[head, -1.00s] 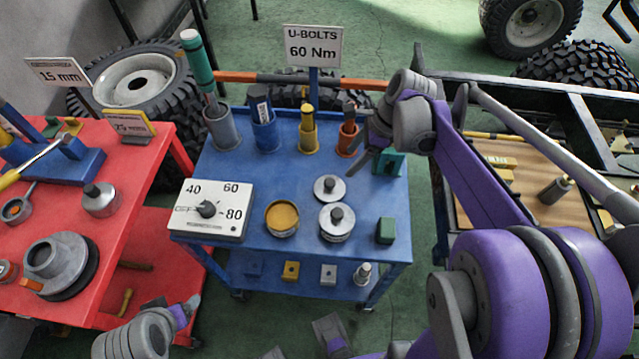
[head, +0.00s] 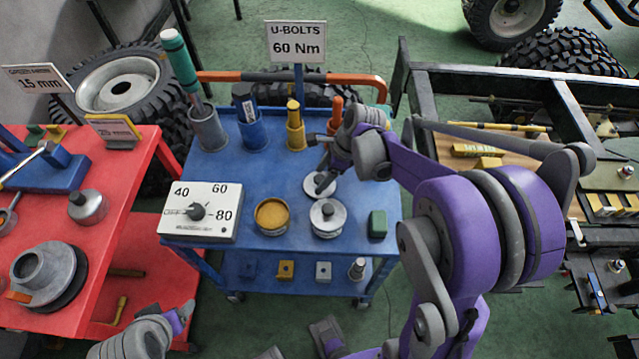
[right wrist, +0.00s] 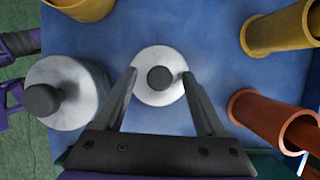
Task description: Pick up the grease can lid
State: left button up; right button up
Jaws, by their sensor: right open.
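The grease can lid (head: 319,187) is a thin silver disc with a dark knob, lying on the blue cart top (head: 240,168). It also shows in the right wrist view (right wrist: 160,77). My right gripper (head: 318,161) is open above it. In the right wrist view the open fingers (right wrist: 159,74) reach to either side of the lid's knob, with nothing gripped. In the head view the gripper hides part of the lid. An open can of yellow grease (head: 272,216) stands at the front left. My left arm shows only in part at the bottom; its jaws are unclear.
A red bench (head: 120,200) is left.

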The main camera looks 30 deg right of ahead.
grip_shut()
dwell(0.3)
jog(key=shift+r, duration=0.1)
